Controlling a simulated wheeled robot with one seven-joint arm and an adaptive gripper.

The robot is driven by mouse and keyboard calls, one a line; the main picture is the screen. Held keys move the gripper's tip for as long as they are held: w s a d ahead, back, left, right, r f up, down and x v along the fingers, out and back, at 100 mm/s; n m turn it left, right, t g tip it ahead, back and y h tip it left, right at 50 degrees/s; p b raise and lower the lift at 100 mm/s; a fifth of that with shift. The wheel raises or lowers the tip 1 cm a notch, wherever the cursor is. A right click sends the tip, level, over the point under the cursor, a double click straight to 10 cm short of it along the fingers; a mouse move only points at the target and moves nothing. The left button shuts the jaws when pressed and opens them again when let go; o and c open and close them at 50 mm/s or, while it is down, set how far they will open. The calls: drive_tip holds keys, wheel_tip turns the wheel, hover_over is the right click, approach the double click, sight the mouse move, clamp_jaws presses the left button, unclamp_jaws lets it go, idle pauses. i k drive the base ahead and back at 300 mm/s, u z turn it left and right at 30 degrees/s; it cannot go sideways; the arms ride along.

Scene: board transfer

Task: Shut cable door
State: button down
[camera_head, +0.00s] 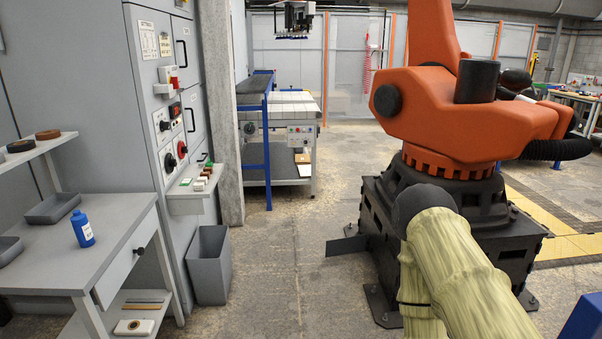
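A dark flat panel (347,246) sticks out to the left from the low black base (388,205) of the large orange robot. It looks like the cable door standing open, but no label shows. Where it joins the base is hard to make out. My arm, in a pale yellow-green sleeve, rises from the bottom right and hides part of the base. My gripper is not in view, so its state does not show.
Left stand a grey cabinet (110,95) with controls, a grey bin (209,268) and a workbench (105,250) with a blue bottle (82,230). A blue-framed bench (267,150) stands further back. Bare concrete floor (290,270) lies open in the middle. A blue object (582,322) edges the bottom right.

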sight(344, 246)
drive_tip(key=i, duration=3.1)
drive_tip(key=z, duration=0.3)
drive_tip(key=i, duration=0.8)
drive_tip(key=u, duration=0.3)
